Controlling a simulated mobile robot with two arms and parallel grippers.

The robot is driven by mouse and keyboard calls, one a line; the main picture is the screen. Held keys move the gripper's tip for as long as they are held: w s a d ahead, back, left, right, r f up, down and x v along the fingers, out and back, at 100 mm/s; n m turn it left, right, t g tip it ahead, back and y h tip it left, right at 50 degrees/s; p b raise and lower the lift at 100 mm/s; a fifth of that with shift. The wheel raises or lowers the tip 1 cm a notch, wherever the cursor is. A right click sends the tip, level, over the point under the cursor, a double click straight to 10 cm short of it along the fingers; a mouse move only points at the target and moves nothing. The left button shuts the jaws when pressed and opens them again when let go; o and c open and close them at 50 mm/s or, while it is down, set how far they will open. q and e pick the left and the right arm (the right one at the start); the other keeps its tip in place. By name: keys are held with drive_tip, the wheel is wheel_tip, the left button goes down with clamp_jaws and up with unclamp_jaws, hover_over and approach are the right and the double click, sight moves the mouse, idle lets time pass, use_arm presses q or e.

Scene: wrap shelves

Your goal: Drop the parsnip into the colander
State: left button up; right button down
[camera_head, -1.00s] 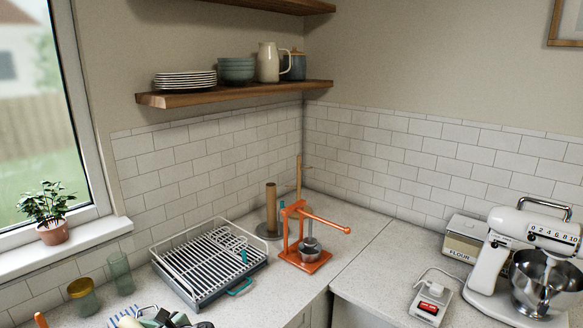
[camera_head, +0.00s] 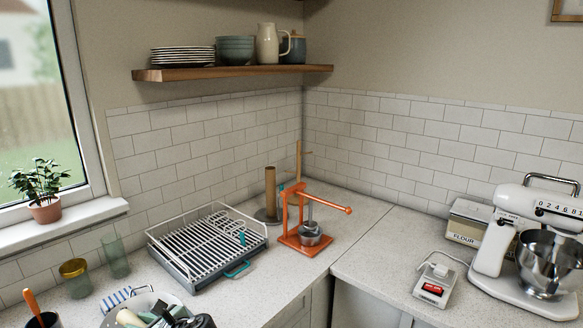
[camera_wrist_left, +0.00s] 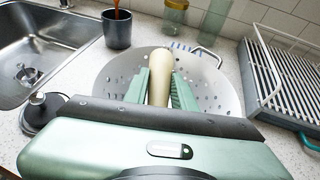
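The cream-coloured parsnip (camera_wrist_left: 160,76) lies between the green fingers of my left gripper (camera_wrist_left: 160,90), which touch it on both sides. The white colander (camera_wrist_left: 222,84), with holes in its wall and a wire handle, is beneath and around them in the left wrist view. The parsnip appears over the bowl; its height above the bottom is unclear. In the head view, the parsnip (camera_head: 128,317), my left gripper (camera_head: 150,318) and the colander (camera_head: 170,298) are at the bottom edge, partly cut off. My right gripper is not in view.
A dish rack (camera_head: 208,250) stands right of the colander. Glass jars (camera_head: 75,278) are behind it. A dark cup with an orange-handled utensil (camera_wrist_left: 117,30) and the sink (camera_wrist_left: 40,50) lie to the left. An orange press (camera_head: 303,235) stands farther right.

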use_arm(q)
drive_tip(key=o, duration=0.4)
drive_tip(key=shift+o, duration=0.2)
drive_tip(key=shift+s+d+r, duration=0.1)
drive_tip(key=shift+s+d, duration=0.05)
drive_tip(key=shift+d, duration=0.2)
drive_tip(key=b+v, duration=0.1)
drive_tip(key=v, duration=0.6)
drive_tip(key=shift+s+r, duration=0.1)
